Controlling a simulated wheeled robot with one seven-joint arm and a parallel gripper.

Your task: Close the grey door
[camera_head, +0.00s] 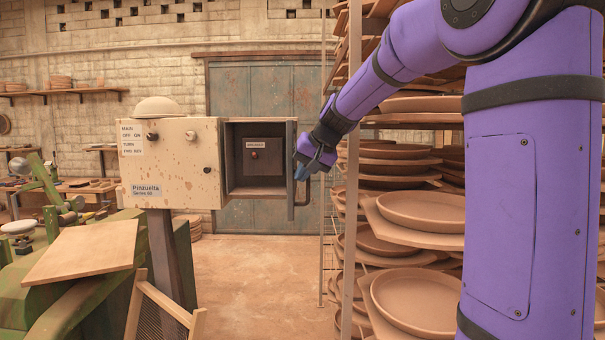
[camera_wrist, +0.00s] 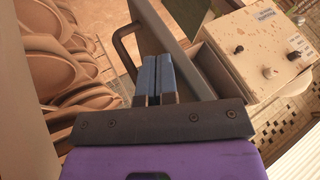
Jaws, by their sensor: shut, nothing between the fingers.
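The grey door (camera_head: 291,168) stands swung open at the right side of a cream control box (camera_head: 170,165), seen nearly edge-on. A dark handle (camera_head: 304,190) sticks out from the door's right side. My gripper (camera_head: 302,172) is close to the door, just right of it near the handle. In the wrist view the shut blue fingers (camera_wrist: 158,75) are in front of the door (camera_wrist: 168,40), beside the handle (camera_wrist: 125,45). I cannot tell whether they touch it.
A metal rack (camera_head: 350,200) of round clay dishes (camera_head: 420,208) stands close on the right, beside my arm. A green machine (camera_head: 60,280) with a wooden board (camera_head: 85,250) is at the lower left.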

